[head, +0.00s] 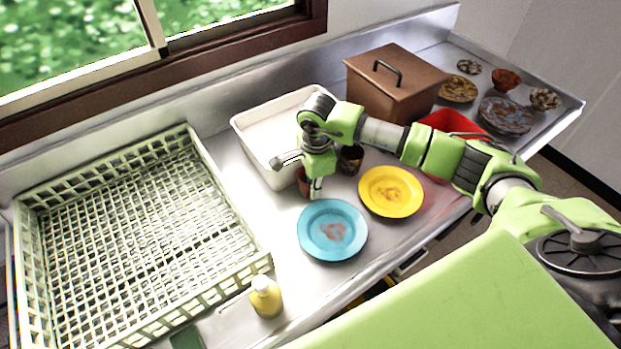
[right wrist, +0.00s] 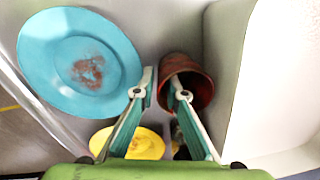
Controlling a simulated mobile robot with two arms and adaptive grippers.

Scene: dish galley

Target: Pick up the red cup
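The red cup (head: 303,181) stands on the steel counter between the white basin and the blue plate, partly hidden behind my right gripper (head: 316,188) in the head view. In the right wrist view the red cup (right wrist: 200,88) shows its dark open mouth. My right gripper (right wrist: 161,74) is open, with a gap between its fingers. One finger overlaps the cup's mouth and the other is on the blue plate's side of the cup. I cannot tell whether the finger is inside the cup or above it. My left gripper is not in view.
The blue plate (head: 333,230) and yellow plate (head: 391,191) lie nearby, both stained. A dark cup (head: 350,159) stands close behind. The white basin (head: 240,122) borders the red cup. A green rack (head: 232,221), yellow bottle (head: 266,297), brown lidded box (head: 386,94) and red tub (head: 436,119) also stand here.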

